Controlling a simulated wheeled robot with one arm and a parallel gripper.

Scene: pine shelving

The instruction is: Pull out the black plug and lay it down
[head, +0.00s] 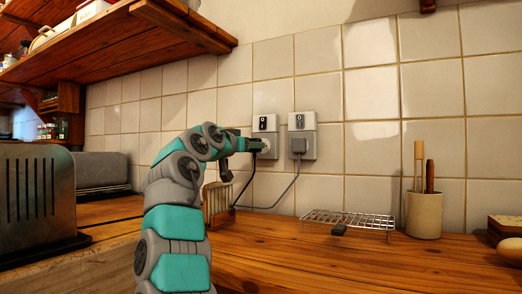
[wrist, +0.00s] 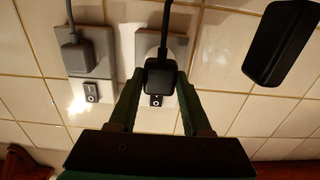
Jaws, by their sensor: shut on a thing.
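The black plug (wrist: 160,80) is between the fingers of my gripper (wrist: 161,92) in the wrist view. The gripper is shut on it. Its cord runs to the top of that picture, which shows the wall upside down. The plug lies in front of the left wall socket plate (head: 265,128), which has a switch on top. In the head view my gripper (head: 257,144) reaches this plate from the left and hides most of the plug. I cannot tell whether its prongs are in the socket.
A grey plug (head: 299,146) sits in the right socket plate (head: 309,126), its cord hanging close by. A wire rack (head: 352,219), a utensil pot (head: 424,214) and a toast rack (head: 216,203) stand on the wooden counter (head: 290,262). The front counter is clear.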

